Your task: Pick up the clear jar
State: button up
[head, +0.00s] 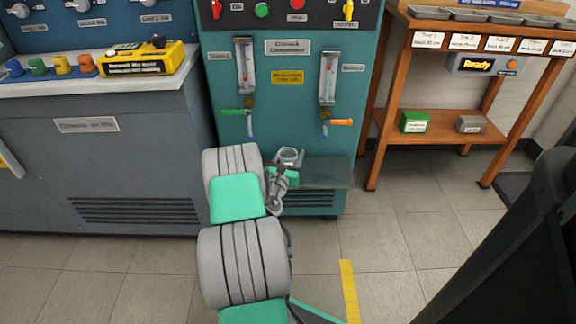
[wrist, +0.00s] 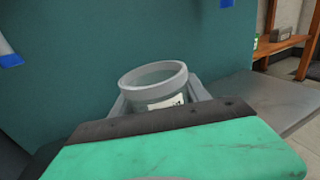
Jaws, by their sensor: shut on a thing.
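The clear jar (head: 289,156) is in front of the lower part of the teal cabinet, near its low shelf. In the wrist view the jar (wrist: 153,82) shows its round grey rim and a white label, tilted in the picture. My gripper (head: 287,166) is shut on the jar, with a finger on each side of it in the wrist view (wrist: 158,100). The lower part of the jar is hidden behind my gripper's green and black body. I cannot tell whether the jar touches the shelf.
The teal cabinet (head: 290,115) stands right behind the jar, with green-handled (head: 233,112) and orange-handled (head: 341,122) valves above. Its grey low shelf (head: 325,173) extends to the right. A wooden rack (head: 385,125) stands at right. A dark object (head: 520,240) fills the lower right.

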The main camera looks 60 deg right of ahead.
jog(key=shift+r+p, duration=0.4)
jog(key=shift+r, duration=0.1)
notch_tip(320, 180, up, 3)
jog(key=shift+r+p, duration=0.1)
jog(key=shift+p, duration=1.15)
jog(key=a+r+p, duration=0.5)
jog(key=a+r, duration=0.4)
jog(key=a, duration=0.5)
jog(key=shift+w, duration=0.3)
jog(key=shift+f, duration=0.1)
